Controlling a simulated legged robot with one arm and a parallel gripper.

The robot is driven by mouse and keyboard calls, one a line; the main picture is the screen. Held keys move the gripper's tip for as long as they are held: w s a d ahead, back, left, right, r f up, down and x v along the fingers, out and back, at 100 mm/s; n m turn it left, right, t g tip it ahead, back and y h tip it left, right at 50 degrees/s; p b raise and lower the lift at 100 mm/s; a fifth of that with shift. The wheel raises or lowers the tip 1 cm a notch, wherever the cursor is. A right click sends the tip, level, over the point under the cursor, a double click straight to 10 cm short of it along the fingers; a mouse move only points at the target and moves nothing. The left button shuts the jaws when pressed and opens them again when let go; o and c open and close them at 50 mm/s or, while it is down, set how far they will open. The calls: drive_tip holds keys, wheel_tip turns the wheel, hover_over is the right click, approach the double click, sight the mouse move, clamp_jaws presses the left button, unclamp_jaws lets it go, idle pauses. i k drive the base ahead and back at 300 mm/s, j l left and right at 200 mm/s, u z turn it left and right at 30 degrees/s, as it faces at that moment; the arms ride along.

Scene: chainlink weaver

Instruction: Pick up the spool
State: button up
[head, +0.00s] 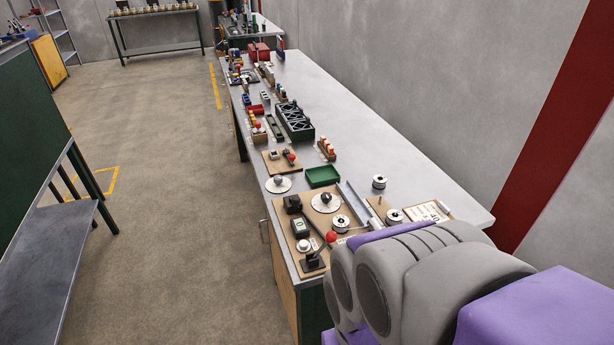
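Several small silver-and-dark spools are on the long grey workbench (405,155). One spool (379,182) stands alone on the bare bench top near the right end of a metal rail. Another spool (394,216) sits at a wooden board with a post. A third spool-like piece (341,222) is on the brown board at the near left. I cannot tell which one the task means. My grey and purple arm fills the lower right and hides the near end of the bench. My gripper does not show.
A green tray (322,176) and a metal rail (355,208) lie left of the lone spool. Boards with knobs and a red ball (332,237) crowd the near left edge. The bench's right side is mostly clear. Open floor (165,200) lies left of the bench.

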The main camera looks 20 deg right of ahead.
sight(379, 182)
drive_tip(key=i+l, duration=0.15)
drive_tip(key=l, duration=0.25)
drive_tip(key=i+l, duration=0.2)
drive_tip(key=l, duration=0.15)
drive_tip(key=i+l, duration=0.15)
drive_tip(key=l, duration=0.25)
drive_tip(key=i+l, duration=0.15)
drive_tip(key=l, duration=0.25)
drive_tip(key=i+l, duration=0.2)
drive_tip(key=l, duration=0.2)
drive_tip(key=i+l, duration=0.15)
drive_tip(key=l, duration=0.2)
drive_tip(key=u, duration=0.05)
